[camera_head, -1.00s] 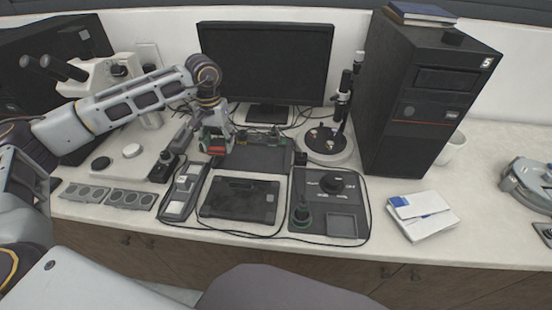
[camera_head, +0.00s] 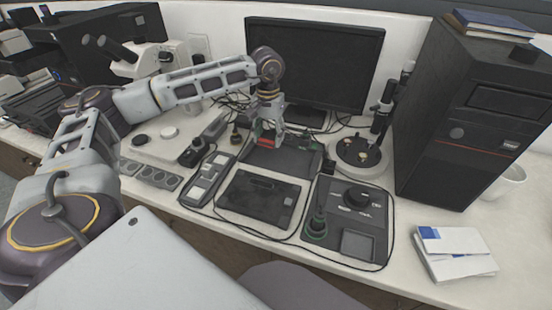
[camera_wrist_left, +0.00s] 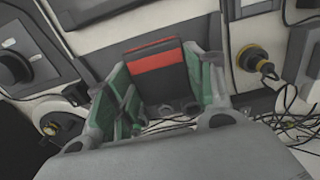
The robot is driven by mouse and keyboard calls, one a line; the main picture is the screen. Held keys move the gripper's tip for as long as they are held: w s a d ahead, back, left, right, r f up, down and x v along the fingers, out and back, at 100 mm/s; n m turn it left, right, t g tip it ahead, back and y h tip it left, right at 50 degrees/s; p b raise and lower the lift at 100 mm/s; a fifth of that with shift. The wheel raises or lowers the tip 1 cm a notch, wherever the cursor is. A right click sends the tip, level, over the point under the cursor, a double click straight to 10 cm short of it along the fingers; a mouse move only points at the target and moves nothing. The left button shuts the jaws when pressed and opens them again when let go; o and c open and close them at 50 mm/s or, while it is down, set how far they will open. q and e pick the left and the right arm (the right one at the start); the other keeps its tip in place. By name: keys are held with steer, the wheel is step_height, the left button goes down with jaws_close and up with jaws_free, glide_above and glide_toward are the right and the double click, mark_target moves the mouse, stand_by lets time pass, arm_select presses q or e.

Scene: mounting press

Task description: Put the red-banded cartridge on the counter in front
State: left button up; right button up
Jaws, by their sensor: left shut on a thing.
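The red-banded cartridge (camera_wrist_left: 155,68) is a dark block with a red stripe, seen between the green-padded fingers of my left gripper (camera_wrist_left: 160,95) in the left wrist view. In the head view its red band (camera_head: 264,142) shows at the fingertips of my left gripper (camera_head: 266,134). The gripper is shut on it and points down over the dark rack at the back of the counter (camera_head: 405,245). I cannot tell how far the cartridge is above the surface below. My right gripper is not in view.
A black flat case (camera_head: 260,198) and a control box with knobs (camera_head: 350,215) lie in front. A monitor (camera_head: 315,65) stands behind, a microscope (camera_head: 150,65) to the left, a tall black computer tower (camera_head: 465,115) to the right. Cables run between them.

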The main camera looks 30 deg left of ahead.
arm_select(q)
glide_above(269, 163)
steer(key=shift+d+f, duration=0.1)
steer(key=shift+f, duration=2.75)
steer(key=shift+f, duration=1.85)
steer(key=shift+f, duration=0.15)
steer(key=o, duration=1.1)
steer(key=shift+c, duration=0.2)
steer(key=shift+r, duration=6.15)
steer(key=shift+o, duration=0.2)
